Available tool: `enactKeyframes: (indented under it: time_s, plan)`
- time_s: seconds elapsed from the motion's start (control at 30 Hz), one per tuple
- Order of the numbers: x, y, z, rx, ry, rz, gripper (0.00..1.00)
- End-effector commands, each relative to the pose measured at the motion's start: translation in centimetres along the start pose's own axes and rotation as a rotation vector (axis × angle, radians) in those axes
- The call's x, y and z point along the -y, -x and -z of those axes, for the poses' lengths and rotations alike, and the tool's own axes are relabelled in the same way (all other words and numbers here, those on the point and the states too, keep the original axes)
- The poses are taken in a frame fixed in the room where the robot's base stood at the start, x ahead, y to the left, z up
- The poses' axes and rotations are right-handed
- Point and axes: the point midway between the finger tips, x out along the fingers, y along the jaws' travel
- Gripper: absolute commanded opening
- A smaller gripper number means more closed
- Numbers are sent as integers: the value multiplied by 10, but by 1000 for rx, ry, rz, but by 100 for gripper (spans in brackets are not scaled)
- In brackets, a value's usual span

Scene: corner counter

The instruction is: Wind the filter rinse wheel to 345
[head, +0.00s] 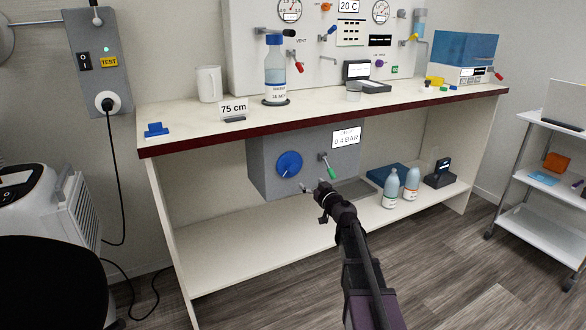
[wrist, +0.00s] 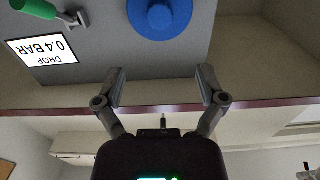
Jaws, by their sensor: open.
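A round blue wheel (head: 289,164) is on the front of a grey box (head: 262,178) under the counter. A thin pale mark shows on its face in the head view; I cannot read any angle or scale. The wheel also shows at the top of the wrist view (wrist: 160,16), partly cut off, and that view is upside down. My gripper (head: 315,187) is open and empty, to the right of and below the wheel in the head view. In the wrist view its fingers (wrist: 162,80) are apart, with the wheel beyond them and not touching.
A green-handled lever (head: 328,167) and a display reading "DROP 0.4 BAR" (wrist: 41,49) are on the same box, close to the wheel. The counter edge (head: 220,138) overhangs above. Bottles (head: 390,188) stand on the lower shelf at right.

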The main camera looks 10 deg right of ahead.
Motion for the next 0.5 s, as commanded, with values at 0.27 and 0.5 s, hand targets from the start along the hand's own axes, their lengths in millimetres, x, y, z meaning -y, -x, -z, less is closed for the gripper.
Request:
enactKeyframes:
  time_s: [0.27,0.5]
  plan:
    - [0,-20,0,0,-1,1,90]
    - [-1,-53,0,0,-1,1,90]
